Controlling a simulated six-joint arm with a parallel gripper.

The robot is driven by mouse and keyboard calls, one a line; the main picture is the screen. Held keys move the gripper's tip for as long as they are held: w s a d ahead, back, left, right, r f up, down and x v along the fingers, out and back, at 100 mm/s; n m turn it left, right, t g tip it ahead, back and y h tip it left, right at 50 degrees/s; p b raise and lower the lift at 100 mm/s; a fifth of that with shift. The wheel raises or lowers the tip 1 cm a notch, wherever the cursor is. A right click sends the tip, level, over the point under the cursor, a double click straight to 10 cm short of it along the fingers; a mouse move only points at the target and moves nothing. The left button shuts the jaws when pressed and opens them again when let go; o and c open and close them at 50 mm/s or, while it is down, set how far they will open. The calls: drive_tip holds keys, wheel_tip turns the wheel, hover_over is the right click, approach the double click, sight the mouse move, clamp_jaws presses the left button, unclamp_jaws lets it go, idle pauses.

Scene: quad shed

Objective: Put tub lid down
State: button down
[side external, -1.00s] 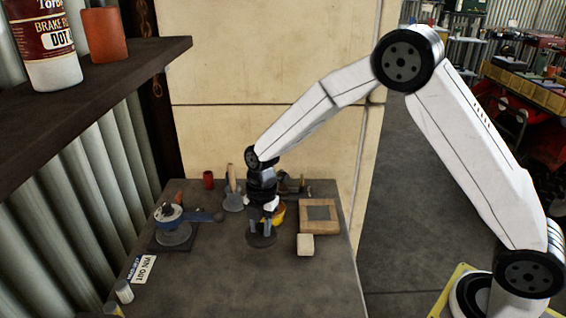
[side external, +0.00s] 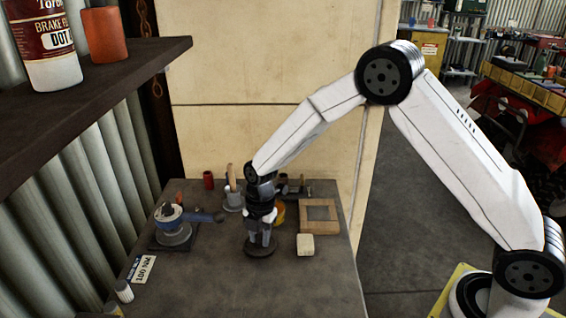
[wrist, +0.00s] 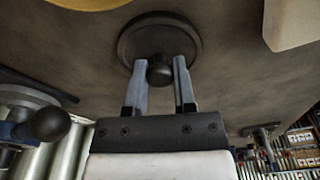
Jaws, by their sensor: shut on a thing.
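The tub lid (side external: 260,251) is a dark round disc low over the grey bench top, in front of the yellow item. In the wrist view the lid (wrist: 132,45) lies flat beyond the fingertips, with a round black knob (wrist: 160,73) at its centre. My gripper (side external: 259,241) is above the lid, pointing down. In the wrist view my gripper (wrist: 160,64) is shut on the knob, one finger on each side. I cannot tell whether the lid touches the bench. A yellow round item (side external: 279,213), perhaps the tub, is partly hidden behind my gripper.
A cream block (side external: 305,245) and a square wooden frame (side external: 305,219) stand right of the lid. A blue-grey tool on a dark base (side external: 174,236) stands left. A grey pot (side external: 232,202) and a red cylinder (side external: 209,180) stand behind.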

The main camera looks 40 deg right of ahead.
drive_tip(key=shift+c, duration=2.2)
unclamp_jaws()
wheel_tip(320, 180, up, 12)
drive_tip(key=d, duration=0.1)
drive_tip(key=shift+w+d, duration=0.2)
drive_tip(key=shift+w, duration=0.1)
drive_tip(key=s+d+f+m+t, duration=0.1)
drive_tip(key=s+d+m, duration=0.3)
drive_tip(key=s+m, duration=0.5)
drive_tip(key=s+d+f+m+t+h, duration=0.1)
drive_tip(key=s+d+m, duration=0.3)
drive_tip(key=s+m, duration=0.6)
drive_tip(key=shift+f+m+t, duration=0.2)
drive_tip(key=shift+m+t, duration=0.4)
drive_tip(key=shift+m, duration=1.1)
